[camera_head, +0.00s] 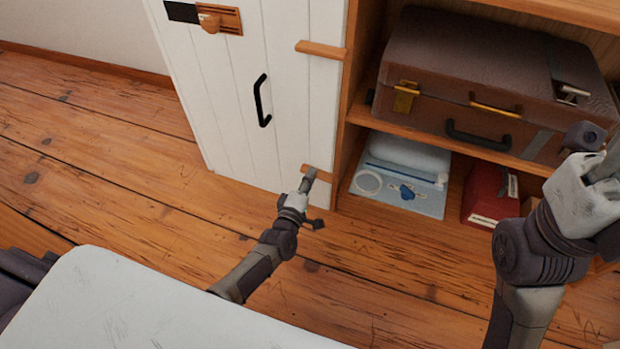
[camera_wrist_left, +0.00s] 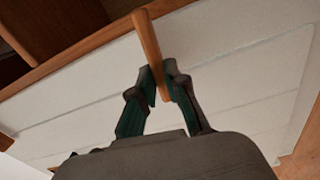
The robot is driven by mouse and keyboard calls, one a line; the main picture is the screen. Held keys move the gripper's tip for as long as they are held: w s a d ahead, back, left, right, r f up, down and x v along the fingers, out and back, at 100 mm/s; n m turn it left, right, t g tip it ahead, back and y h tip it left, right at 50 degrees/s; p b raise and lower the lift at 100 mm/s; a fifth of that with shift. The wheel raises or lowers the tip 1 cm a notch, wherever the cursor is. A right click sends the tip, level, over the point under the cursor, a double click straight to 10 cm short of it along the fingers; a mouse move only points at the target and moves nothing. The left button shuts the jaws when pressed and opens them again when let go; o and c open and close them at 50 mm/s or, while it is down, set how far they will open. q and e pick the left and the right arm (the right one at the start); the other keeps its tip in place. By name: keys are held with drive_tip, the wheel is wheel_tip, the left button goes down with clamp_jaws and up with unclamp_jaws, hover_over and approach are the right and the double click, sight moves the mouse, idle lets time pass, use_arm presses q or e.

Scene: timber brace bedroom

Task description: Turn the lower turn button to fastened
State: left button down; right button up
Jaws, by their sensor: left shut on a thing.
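The lower turn button (camera_head: 325,177) is a small wooden bar low on the white plank door (camera_head: 235,120), near its right edge. My left gripper (camera_head: 308,180) is at it and covers part of it in the head view. In the left wrist view the fingers (camera_wrist_left: 160,85) are shut on the bar (camera_wrist_left: 148,42), one on each side. There the bar's far end overlaps the wooden frame edge (camera_wrist_left: 95,45). The upper turn button (camera_head: 321,50) lies roughly level. My right gripper (camera_head: 604,170) is at the right edge, partly cut off; its fingers are unclear.
The door has a black handle (camera_head: 262,100) and a wooden latch (camera_head: 219,19) at the top. An open shelf to the right holds a brown suitcase (camera_head: 490,85), a pale blue box (camera_head: 415,195) and a red box (camera_head: 490,195).

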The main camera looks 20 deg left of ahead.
use_arm(q)
drive_tip(key=shift+f+n, duration=0.1)
drive_tip(key=shift+n, duration=0.5)
drive_tip(key=c, duration=1.2)
unclamp_jaws()
drive_tip(key=shift+s, duration=0.1)
drive_tip(key=s, duration=0.7)
drive_tip(key=shift+s+a, duration=0.15)
drive_tip(key=shift+a, duration=0.05)
